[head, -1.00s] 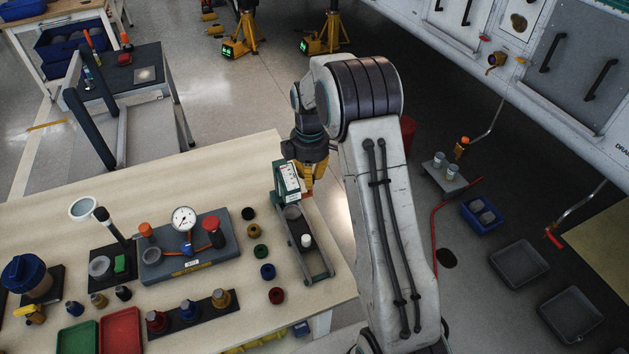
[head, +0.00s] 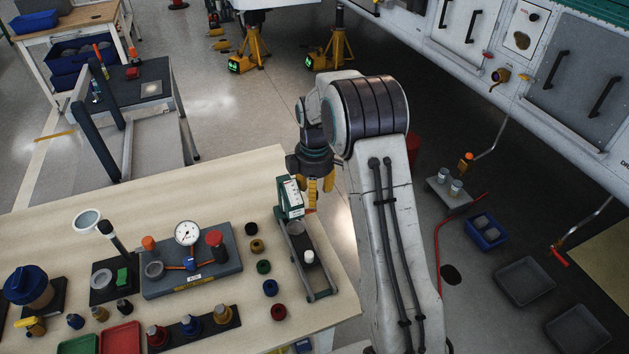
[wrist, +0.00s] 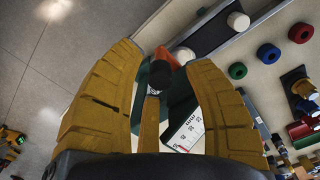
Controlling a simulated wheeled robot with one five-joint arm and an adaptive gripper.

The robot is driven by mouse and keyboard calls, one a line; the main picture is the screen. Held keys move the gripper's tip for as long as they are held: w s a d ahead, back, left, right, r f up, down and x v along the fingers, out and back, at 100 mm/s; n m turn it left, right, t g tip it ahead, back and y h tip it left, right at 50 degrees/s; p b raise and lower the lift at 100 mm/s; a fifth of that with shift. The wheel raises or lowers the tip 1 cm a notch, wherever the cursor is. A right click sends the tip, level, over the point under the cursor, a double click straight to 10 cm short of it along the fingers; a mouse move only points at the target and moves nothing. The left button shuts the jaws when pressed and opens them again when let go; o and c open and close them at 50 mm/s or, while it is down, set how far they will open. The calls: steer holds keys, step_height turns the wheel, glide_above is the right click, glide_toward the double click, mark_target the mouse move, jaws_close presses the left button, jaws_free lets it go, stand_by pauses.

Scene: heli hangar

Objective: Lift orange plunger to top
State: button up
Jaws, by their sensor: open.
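My gripper (head: 319,187) is open at the far right corner of the wooden bench, just right of a green device with a white scale (head: 291,197). In the wrist view, the yellow fingers of my gripper (wrist: 164,75) are spread around a dark round-ended part (wrist: 161,72), with no grip visible. An orange piece (wrist: 183,56) shows just beyond it, beside the green body; I cannot tell whether this is the plunger. The white scale (wrist: 187,132) is beside the right finger. An orange knob (head: 148,243) also stands on the grey gauge block.
The gauge block (head: 190,262), coloured rings (head: 264,267) and a rack of fittings (head: 192,329) lie left of the device on the bench (head: 50,220). The white aircraft side (head: 455,45) is at the right. A red hose (head: 437,250) runs along the floor.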

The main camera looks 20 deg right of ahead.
step_height(320, 180, up, 12)
steer(key=shift+s, duration=0.15)
stand_by(0.4)
steer(key=shift+f, duration=0.1)
stand_by(0.4)
